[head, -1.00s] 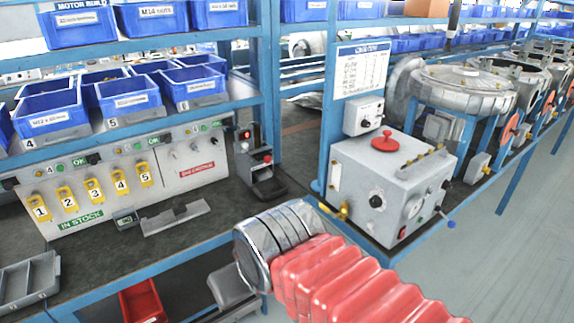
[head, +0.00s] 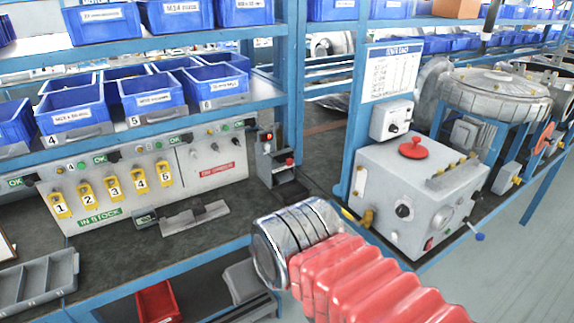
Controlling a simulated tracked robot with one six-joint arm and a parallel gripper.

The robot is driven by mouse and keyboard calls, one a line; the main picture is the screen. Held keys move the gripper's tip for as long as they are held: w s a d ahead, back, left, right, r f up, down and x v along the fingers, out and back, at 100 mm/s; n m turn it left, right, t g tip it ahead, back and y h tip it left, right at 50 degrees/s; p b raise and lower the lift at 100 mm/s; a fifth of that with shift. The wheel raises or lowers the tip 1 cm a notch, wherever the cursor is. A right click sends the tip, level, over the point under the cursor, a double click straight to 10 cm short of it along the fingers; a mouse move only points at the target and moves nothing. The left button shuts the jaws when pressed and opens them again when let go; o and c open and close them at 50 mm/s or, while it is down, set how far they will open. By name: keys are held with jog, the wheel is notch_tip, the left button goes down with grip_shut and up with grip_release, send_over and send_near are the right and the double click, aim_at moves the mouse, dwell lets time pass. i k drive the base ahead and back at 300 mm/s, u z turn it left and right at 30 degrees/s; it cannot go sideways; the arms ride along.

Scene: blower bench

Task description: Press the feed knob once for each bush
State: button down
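A small dark upright unit (head: 270,165) stands on the bench with a red knob (head: 289,162) on it. A grey box (head: 405,190) to its right has a larger red mushroom knob (head: 413,148) on top. No readable label tells which is the feed knob. I cannot make out any bush. My arm, with red bellows and a silver ringed end, reaches in from the lower right in front of the bench edge. My gripper's fingers do not show. Nothing of mine is seen touching either knob.
A control panel (head: 215,160) with numbered yellow tags stands at the bench's left. A grey bracket (head: 194,218) lies before it. Blue bins (head: 150,93) fill the shelf above. A posted sheet (head: 390,72) hangs over the grey box. A red bin (head: 158,302) sits below.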

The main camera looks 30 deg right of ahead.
aim_at(288, 157)
jog(key=i, duration=0.85)
jog(key=z, duration=0.05)
